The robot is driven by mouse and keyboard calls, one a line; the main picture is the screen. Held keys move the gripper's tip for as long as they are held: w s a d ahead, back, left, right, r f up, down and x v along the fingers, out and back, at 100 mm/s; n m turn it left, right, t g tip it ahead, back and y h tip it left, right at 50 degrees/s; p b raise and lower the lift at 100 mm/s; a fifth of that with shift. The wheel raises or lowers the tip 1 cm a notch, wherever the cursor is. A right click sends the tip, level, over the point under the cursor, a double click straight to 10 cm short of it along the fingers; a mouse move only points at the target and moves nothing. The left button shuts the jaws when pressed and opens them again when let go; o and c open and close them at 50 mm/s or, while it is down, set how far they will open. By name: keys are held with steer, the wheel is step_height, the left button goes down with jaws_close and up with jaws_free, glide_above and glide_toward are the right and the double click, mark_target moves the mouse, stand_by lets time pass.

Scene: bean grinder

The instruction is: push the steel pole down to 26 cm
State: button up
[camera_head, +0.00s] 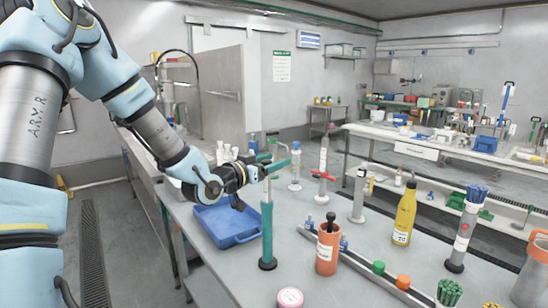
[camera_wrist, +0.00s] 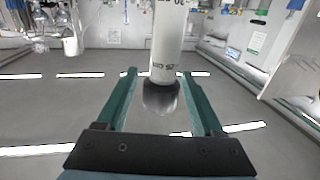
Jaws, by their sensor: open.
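A pale steel pole (camera_wrist: 167,45) with dark printed marks and a dark rounded end shows in the wrist view, in line with the gap between my teal fingers. My gripper (camera_head: 278,163) is open, with visible space on both sides of the pole in the wrist view (camera_wrist: 160,74). In the head view my gripper is just above an upright teal tube (camera_head: 267,232) on a round dark base.
A blue tray (camera_head: 225,228) lies left of the tube. A rail (camera_head: 350,254) and an orange container (camera_head: 328,246) stand to the right. A red-collared upright (camera_head: 322,160) and a yellow bottle (camera_head: 404,213) stand further right. The table's left edge is near the tray.

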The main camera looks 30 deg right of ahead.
steer(key=shift+d, duration=0.15)
jaws_close()
stand_by(0.5)
stand_by(0.9)
